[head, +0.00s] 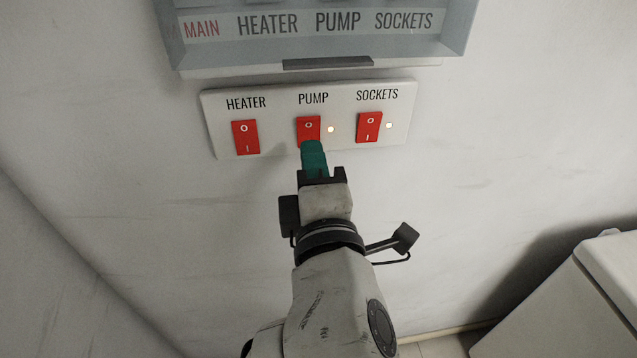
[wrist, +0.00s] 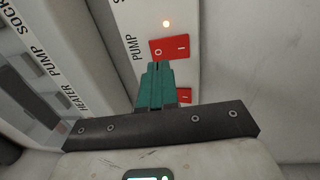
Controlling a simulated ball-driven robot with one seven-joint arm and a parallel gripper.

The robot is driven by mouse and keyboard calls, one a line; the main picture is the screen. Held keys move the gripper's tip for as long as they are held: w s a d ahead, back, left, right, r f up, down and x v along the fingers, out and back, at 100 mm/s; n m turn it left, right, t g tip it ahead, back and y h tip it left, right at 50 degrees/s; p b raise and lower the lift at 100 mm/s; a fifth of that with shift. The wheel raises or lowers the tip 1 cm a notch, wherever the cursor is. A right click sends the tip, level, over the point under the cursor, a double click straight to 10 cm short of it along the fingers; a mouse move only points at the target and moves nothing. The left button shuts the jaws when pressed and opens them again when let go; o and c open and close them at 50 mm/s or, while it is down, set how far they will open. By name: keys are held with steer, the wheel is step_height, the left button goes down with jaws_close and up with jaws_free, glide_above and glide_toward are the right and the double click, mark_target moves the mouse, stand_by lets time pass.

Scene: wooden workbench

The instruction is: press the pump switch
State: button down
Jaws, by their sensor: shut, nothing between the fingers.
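The pump switch (head: 308,128) is the red rocker in the middle of a white wall plate, under the label PUMP. A small light (head: 331,129) to its right is lit. My gripper (head: 312,146) is shut and empty, its green fingertips at the lower edge of the pump switch. The fingers hide the switch's lower part in the head view. In the wrist view the pump switch (wrist: 169,48) shows just beyond the green fingertips (wrist: 157,66). I cannot tell whether the tips touch it.
The heater switch (head: 245,138) is left of the pump switch, with no lit light beside it. The sockets switch (head: 369,127) is to the right, its light (head: 389,126) lit. A grey breaker box (head: 320,50) hangs just above the plate. A white cabinet (head: 570,300) stands lower right.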

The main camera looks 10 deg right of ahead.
mark_target(307, 127)
steer(key=shift+w+d+r, duration=0.1)
steer(key=shift+w+r, duration=0.05)
steer(key=shift+w, duration=0.8)
steer(key=shift+w+r, duration=0.1)
steer(key=shift+w, duration=0.85)
steer(key=shift+r+p, duration=0.1)
steer(key=shift+p, duration=0.35)
steer(key=shift+w+r+p, duration=0.1)
steer(key=shift+p, duration=0.25)
